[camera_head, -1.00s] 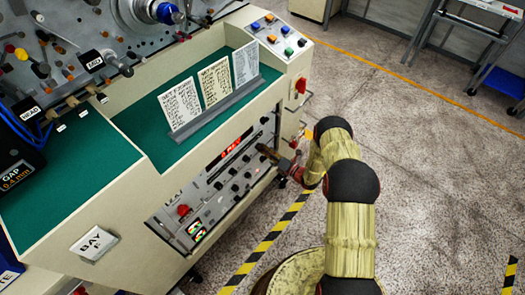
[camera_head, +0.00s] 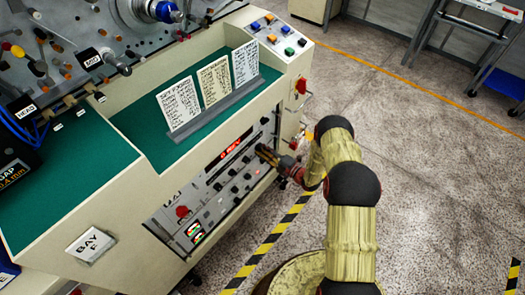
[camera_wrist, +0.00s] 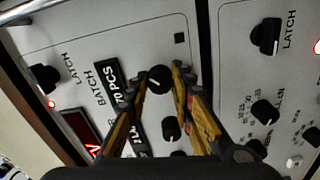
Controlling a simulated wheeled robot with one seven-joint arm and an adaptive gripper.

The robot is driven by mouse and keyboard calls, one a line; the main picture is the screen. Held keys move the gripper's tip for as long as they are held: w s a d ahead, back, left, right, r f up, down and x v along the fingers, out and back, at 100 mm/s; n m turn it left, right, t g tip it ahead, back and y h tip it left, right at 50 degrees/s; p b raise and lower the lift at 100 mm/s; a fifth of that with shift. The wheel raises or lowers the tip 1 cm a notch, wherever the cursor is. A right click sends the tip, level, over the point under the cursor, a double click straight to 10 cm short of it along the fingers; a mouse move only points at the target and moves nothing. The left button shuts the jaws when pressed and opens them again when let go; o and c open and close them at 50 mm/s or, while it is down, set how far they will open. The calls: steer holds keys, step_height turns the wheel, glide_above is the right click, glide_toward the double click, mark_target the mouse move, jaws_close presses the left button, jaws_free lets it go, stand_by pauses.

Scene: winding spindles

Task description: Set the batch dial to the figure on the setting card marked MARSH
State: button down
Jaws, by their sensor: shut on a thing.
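My gripper (camera_head: 264,152) is at the front control panel. In the wrist view my gripper (camera_wrist: 163,75) has its fingers on both sides of a round black knob (camera_wrist: 159,80), the batch dial, shut on it. The BATCH label (camera_wrist: 106,88) and a black plate ending in PCS lie beside it. A red-lit display (camera_wrist: 80,130) is partly covered by the left finger.
Other black knobs are close by, one below the held knob (camera_wrist: 171,130) and one marked LATCH (camera_wrist: 265,37) at the right. A LATCH knob (camera_wrist: 44,78) is also at the left. Coloured buttons (camera_head: 279,33) top the cabinet. Open floor lies to the right.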

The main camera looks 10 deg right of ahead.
stand_by(0.3)
steer(key=c, duration=1.5)
jaws_free()
steer(key=shift+c, duration=0.2)
steer(key=v, duration=1.2)
